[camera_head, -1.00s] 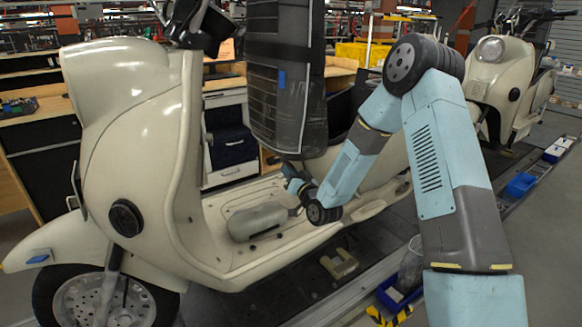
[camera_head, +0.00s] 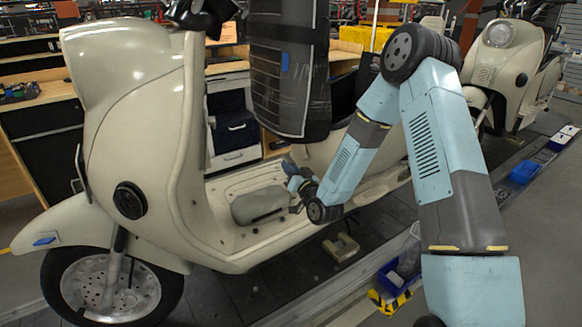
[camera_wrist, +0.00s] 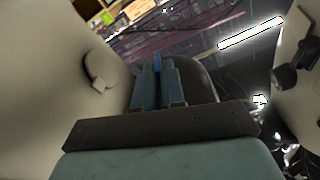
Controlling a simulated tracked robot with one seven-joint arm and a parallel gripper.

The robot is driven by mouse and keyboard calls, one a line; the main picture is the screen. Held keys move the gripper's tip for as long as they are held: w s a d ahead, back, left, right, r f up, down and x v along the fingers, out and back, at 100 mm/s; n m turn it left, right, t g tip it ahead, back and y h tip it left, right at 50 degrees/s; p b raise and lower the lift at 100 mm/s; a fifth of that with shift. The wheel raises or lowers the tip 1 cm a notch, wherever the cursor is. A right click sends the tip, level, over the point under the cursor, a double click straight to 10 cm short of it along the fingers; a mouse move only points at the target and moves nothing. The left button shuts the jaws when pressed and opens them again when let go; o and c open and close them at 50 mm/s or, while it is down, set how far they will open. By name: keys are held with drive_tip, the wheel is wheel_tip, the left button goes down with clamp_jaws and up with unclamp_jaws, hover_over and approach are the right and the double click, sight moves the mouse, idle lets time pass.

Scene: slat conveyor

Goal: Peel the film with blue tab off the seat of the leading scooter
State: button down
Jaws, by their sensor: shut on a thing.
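The leading scooter (camera_head: 130,110) is cream and fills the left of the head view. A dark, upright, padded-looking piece (camera_head: 300,100), which I take as its seat, has a glossy film-like face with a small blue tab (camera_head: 285,60). My gripper (camera_head: 291,167) is low, just below that piece and above the footboard, partly hidden by my wrist. How the film attaches there is unclear.
A grey rounded box (camera_head: 260,205) is on the footboard. A second cream scooter (camera_head: 500,75) stands behind on the right. Another blue tab (camera_head: 45,240) is on the front fender. Workbenches stand behind.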

drive_tip(key=s+a+f, duration=0.1)
drive_tip(key=s+f, duration=0.3)
drive_tip(key=s, duration=0.2)
drive_tip(key=shift+f, duration=0.2)
drive_tip(key=shift+a, duration=0.1)
idle(0.4)
drive_tip(key=shift+s+a+f, duration=0.15)
drive_tip(key=shift+s+f, duration=0.5)
drive_tip(key=shift+s, duration=0.2)
drive_tip(key=shift+s+a+f, duration=0.2)
drive_tip(key=shift+s+f, duration=0.45)
drive_tip(key=shift+s, duration=0.25)
drive_tip(key=shift+s+a+f, duration=0.15)
drive_tip(key=shift+s+f, duration=0.5)
drive_tip(key=shift+s, duration=0.2)
drive_tip(key=shift+w+r, duration=0.1)
